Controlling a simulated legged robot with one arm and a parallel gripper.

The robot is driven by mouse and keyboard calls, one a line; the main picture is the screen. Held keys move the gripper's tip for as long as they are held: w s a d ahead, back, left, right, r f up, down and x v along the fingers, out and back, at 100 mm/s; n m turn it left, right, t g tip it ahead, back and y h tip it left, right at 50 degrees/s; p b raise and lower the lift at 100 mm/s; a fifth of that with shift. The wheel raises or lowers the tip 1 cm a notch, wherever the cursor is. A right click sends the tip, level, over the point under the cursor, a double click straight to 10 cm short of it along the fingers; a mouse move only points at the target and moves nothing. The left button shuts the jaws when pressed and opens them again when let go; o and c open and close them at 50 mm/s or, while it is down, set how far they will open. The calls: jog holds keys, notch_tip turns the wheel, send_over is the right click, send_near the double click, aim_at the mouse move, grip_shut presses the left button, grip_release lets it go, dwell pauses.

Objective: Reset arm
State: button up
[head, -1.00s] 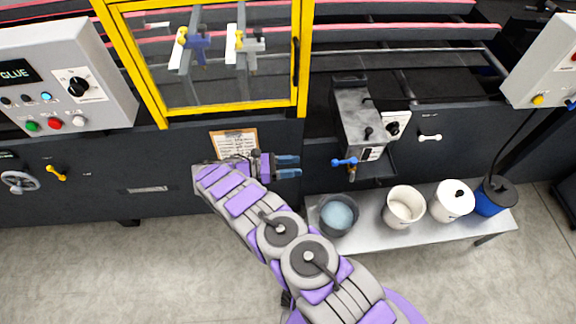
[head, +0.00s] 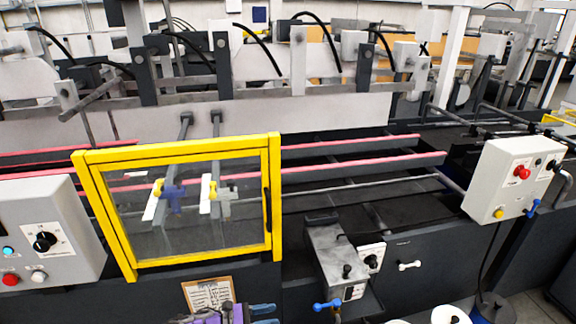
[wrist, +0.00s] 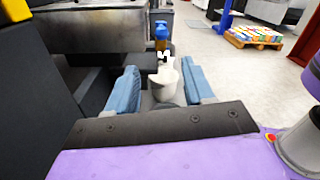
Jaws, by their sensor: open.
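My gripper (head: 264,315) shows at the bottom edge of the head view, in front of the machine's dark lower panel and beside a clipboard (head: 208,295). Most of my arm is below the frame. In the wrist view my gripper (wrist: 172,88) has its two blue fingers spread apart with nothing held between them.
A yellow-framed clear guard (head: 180,210) is shut over the machine. A grey glue tank (head: 335,258) with a blue valve juts out right of my gripper. Control boxes (head: 515,180) flank the machine. A pallet of colourful boxes (wrist: 255,36) stands on open floor.

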jog(key=s+d+r+m+g+y, duration=0.2)
jog(key=d+r+m+g+y, duration=0.45)
jog(key=d+r, duration=0.85)
jog(key=s+d+r+m+g+y, duration=0.2)
jog(key=s+d+r+m+y, duration=0.3)
jog(key=s+r, duration=0.55)
jog(key=s+r+m+y, duration=0.1)
jog(key=s+m+y, duration=0.1)
jog(key=s, duration=0.6)
jog(key=s+d+r+m+t+y, duration=0.1)
jog(key=s+r+m+y, duration=0.1)
jog(key=s+m, duration=0.3)
jog(key=s+d+r+m+t+y, duration=0.1)
jog(key=s+m, duration=0.3)
jog(key=s, duration=0.6)
jog(key=shift+s+d+r+y, duration=0.2)
jog(key=shift+s+d+y, duration=0.1)
jog(key=shift+y, duration=0.15)
jog(key=shift+m, duration=0.25)
